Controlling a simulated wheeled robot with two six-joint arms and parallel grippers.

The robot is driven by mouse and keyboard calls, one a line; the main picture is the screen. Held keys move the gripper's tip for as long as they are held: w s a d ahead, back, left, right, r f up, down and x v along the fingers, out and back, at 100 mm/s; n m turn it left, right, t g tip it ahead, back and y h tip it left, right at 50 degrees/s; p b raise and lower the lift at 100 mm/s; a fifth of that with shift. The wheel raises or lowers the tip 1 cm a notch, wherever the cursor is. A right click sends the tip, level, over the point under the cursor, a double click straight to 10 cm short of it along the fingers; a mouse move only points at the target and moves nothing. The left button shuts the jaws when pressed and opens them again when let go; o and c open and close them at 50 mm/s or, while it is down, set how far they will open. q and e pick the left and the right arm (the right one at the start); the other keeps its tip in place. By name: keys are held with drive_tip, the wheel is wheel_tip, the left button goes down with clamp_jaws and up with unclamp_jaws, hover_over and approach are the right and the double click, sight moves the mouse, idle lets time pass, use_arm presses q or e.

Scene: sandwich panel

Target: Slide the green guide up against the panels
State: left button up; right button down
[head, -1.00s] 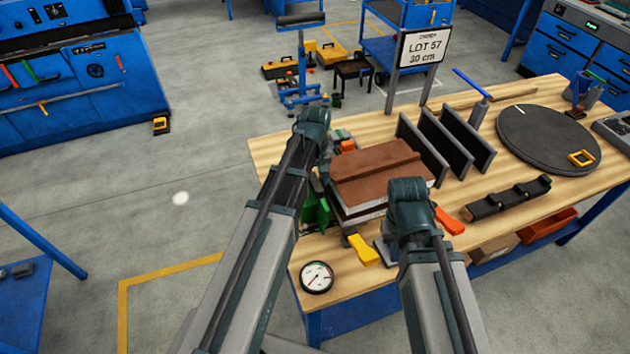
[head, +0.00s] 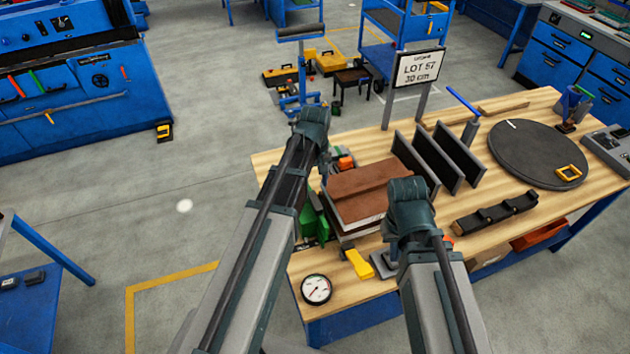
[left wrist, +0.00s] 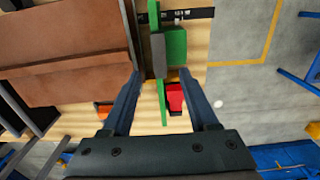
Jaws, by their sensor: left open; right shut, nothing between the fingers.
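The green guide (left wrist: 175,46) shows in the left wrist view just beyond my fingertips, with a grey piece on its side toward the panels. A narrow gap shows between it and the brown-topped panel stack (left wrist: 60,50). In the head view the guide (head: 311,222) is partly hidden by my left arm, left of the stack (head: 360,193). My left gripper (left wrist: 163,78) is open, with a thin green part of the guide between its fingers and no visible grip. In the head view, my right gripper (head: 388,262) is shut and mostly hidden by its wrist, near the table front.
A red piece (left wrist: 175,98) is beside the guide. A yellow piece (head: 359,263) and a dial gauge (head: 316,289) lie at the front. Upright dark plates (head: 436,160), a black holder (head: 495,212) and a round dark disc (head: 525,150) occupy the right side.

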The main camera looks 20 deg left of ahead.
wheel_tip(320, 180, up, 5)
drive_tip(key=p, duration=0.3)
drive_tip(key=shift+p, duration=0.4)
